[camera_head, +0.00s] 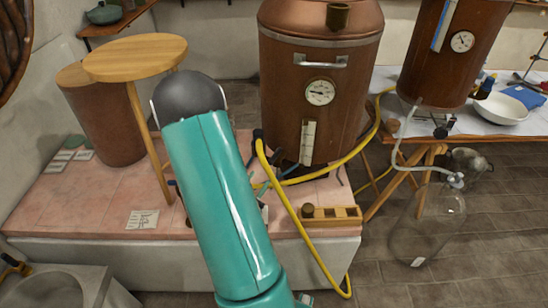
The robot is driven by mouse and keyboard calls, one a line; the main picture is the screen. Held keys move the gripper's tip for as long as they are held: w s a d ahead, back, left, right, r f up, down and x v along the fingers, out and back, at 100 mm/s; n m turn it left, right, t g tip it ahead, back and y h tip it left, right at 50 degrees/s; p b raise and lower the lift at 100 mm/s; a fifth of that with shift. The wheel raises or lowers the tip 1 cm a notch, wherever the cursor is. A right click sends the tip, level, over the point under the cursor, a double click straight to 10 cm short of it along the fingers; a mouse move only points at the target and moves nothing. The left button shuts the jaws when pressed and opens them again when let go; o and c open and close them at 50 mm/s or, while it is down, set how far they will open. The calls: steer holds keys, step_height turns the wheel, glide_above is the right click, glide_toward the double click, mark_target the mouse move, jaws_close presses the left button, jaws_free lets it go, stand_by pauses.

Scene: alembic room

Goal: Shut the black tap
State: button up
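A small black fitting (258,134) shows at the upper end of the yellow hose, just right of my teal arm and in front of the middle copper vessel (283,85). Another small black tap-like part (440,132) sits under the right copper vessel (440,60). I cannot tell which is the black tap, or whether either is open or shut. My arm reaches forward over the pink tiled platform and covers the middle of the view. Small dark and teal parts show at its right edge, but I cannot make out my gripper's fingers or their contact with anything.
A round wooden stool (135,58) stands left of my arm. The yellow hose (310,240) loops over the platform's front edge. A wooden block with holes (332,214) lies on the platform. A glass vessel (428,225) stands on the floor at right, near a white-covered table (390,100).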

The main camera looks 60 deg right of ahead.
mark_target(274, 156)
steer(key=d, duration=1.2)
steer(key=shift+d, duration=0.25)
jaws_close()
